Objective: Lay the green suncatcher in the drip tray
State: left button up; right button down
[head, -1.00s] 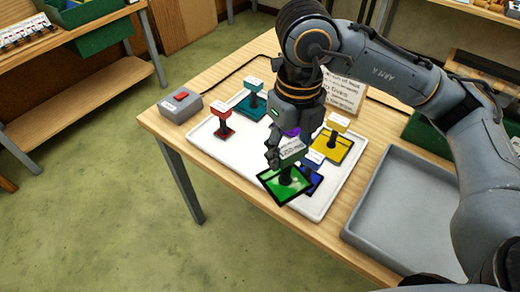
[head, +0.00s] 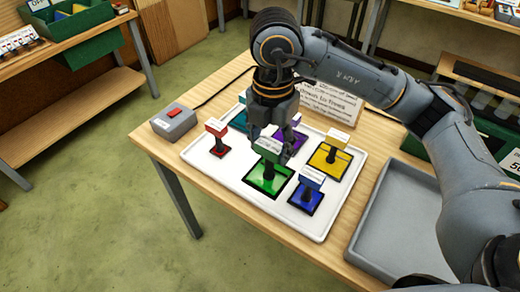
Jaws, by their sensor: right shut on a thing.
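The green suncatcher (head: 268,182) is a square green pane with a dark rim and an upright handle with a labelled green block on top. My right gripper (head: 270,143) is shut on that block from above. The pane is nearly level over the front middle of the white panel (head: 232,180), between the red and blue suncatchers. I cannot tell whether it touches the panel. The grey drip tray (head: 362,250) lies at the right of the table, empty where it shows; my right arm hides part of it. My left gripper is not in view.
On the white panel stand red (head: 219,152), teal (head: 232,122), purple (head: 296,137), yellow (head: 330,161) and blue (head: 305,197) suncatchers. Blue is close to the green one. A grey switch box (head: 174,123) is at left. A printed sign (head: 335,103) stands behind.

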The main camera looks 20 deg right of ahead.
jog(key=w, duration=0.1)
jog(key=w+f+p, duration=0.1)
jog(key=w, duration=0.2)
jog(key=shift+w+d+f, duration=0.2)
jog(key=shift+w+f, duration=0.05)
jog(key=shift+f, duration=0.15)
jog(key=w+f+p, duration=0.3)
jog(key=w+f, duration=0.1)
jog(key=f, duration=0.4)
jog(key=shift+w+d+f+p, duration=0.15)
jog(key=shift+f+p, duration=0.2)
jog(key=shift+f, duration=0.05)
jog(key=shift+f, duration=0.1)
jog(key=c, duration=0.9)
grip_release()
jog(key=shift+f, duration=0.15)
jog(key=shift+c, duration=0.2)
jog(key=o, duration=0.5)
jog(key=shift+c, duration=0.2)
